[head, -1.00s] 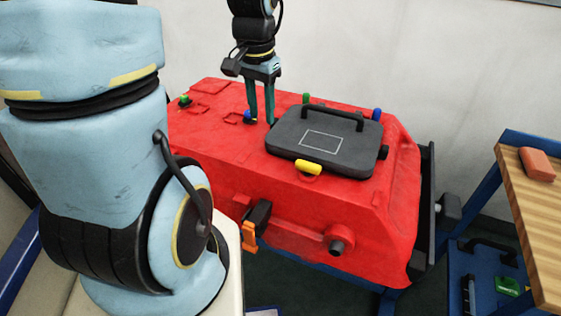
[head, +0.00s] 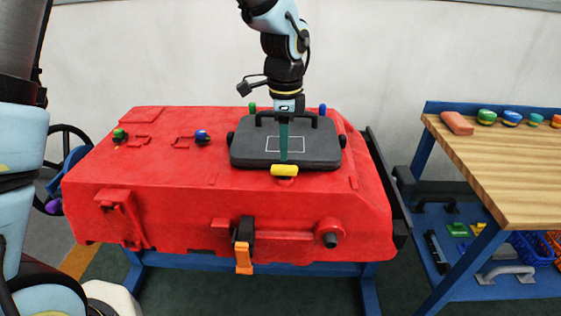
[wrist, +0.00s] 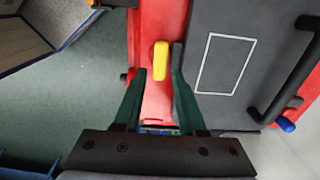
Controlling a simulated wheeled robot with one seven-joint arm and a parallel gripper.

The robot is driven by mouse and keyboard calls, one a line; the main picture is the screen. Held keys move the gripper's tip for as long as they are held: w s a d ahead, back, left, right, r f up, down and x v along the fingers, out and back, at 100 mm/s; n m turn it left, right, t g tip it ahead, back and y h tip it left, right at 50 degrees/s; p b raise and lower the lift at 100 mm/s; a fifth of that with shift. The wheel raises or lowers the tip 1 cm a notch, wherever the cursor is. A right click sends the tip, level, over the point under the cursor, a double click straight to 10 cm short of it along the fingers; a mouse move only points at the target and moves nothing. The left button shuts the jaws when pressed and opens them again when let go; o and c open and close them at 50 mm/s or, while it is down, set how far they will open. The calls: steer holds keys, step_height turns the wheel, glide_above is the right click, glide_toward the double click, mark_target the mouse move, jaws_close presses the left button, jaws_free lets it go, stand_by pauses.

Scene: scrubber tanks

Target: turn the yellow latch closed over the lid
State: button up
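The yellow latch (head: 284,170) lies on the red tank (head: 170,192) at the middle of the lid's front edge. Its bar runs along that edge, beside the lid rather than across it. The dark grey lid (head: 250,155) sits flat on the tank top, with a black handle (head: 262,118) at its back. My gripper (head: 284,158) points down at the latch. In the wrist view my gripper (wrist: 159,62) is open, with the yellow latch (wrist: 161,60) in the gap between its fingertips. I see no clear contact with either finger.
A green latch (head: 252,107) and a blue latch (head: 322,108) stand at the lid's back edge. An orange clasp (head: 243,258) hangs on the tank's front. A wooden-topped bench (head: 500,165) stands at the right. Green floor is free in front.

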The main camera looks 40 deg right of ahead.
mark_target(284, 166)
step_height(284, 166, down, 6)
steer(key=shift+r+p, duration=0.15)
steer(key=shift+p, duration=0.25)
steer(key=shift+c, duration=0.2)
jaws_close()
